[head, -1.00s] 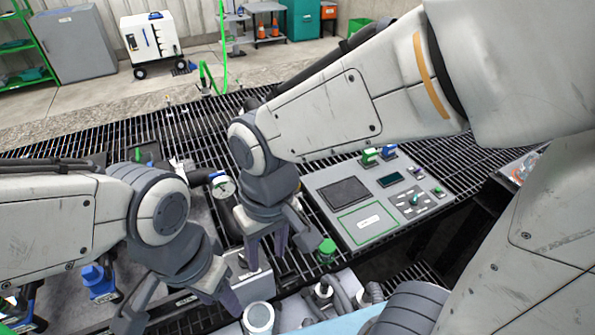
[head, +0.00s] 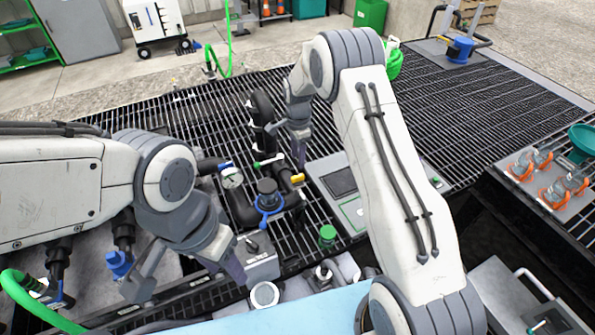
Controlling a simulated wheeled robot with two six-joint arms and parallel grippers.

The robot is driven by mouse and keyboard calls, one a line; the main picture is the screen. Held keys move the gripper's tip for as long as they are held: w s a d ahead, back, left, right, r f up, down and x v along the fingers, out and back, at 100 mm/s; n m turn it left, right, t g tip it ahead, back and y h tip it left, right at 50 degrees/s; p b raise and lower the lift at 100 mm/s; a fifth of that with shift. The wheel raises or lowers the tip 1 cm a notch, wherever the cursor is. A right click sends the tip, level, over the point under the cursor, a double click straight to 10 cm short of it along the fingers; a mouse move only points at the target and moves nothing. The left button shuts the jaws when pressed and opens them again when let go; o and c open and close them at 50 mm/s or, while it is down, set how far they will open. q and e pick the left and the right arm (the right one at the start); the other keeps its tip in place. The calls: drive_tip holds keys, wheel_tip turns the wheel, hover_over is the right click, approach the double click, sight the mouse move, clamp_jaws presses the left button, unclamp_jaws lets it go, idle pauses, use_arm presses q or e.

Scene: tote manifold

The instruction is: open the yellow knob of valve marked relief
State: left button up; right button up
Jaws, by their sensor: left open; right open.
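A small yellow knob (head: 297,178) sits on the dark pipework in the middle of the head view; its marking is too small to read. My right gripper (head: 297,150) points down just above and behind the knob, seen edge-on. One finger shows clearly and ends close to the yellow knob; whether they touch I cannot tell. The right gripper is open. My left gripper (head: 190,277) is open and empty at the lower left, its fingers apart, away from the yellow knob.
A control panel (head: 352,208) lies partly behind my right arm.

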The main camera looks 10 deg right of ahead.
sight(298, 176)
wheel_tip(298, 176, down, 8)
drive_tip(key=shift+f+p, duration=0.1)
drive_tip(key=shift+p, duration=0.85)
clamp_jaws()
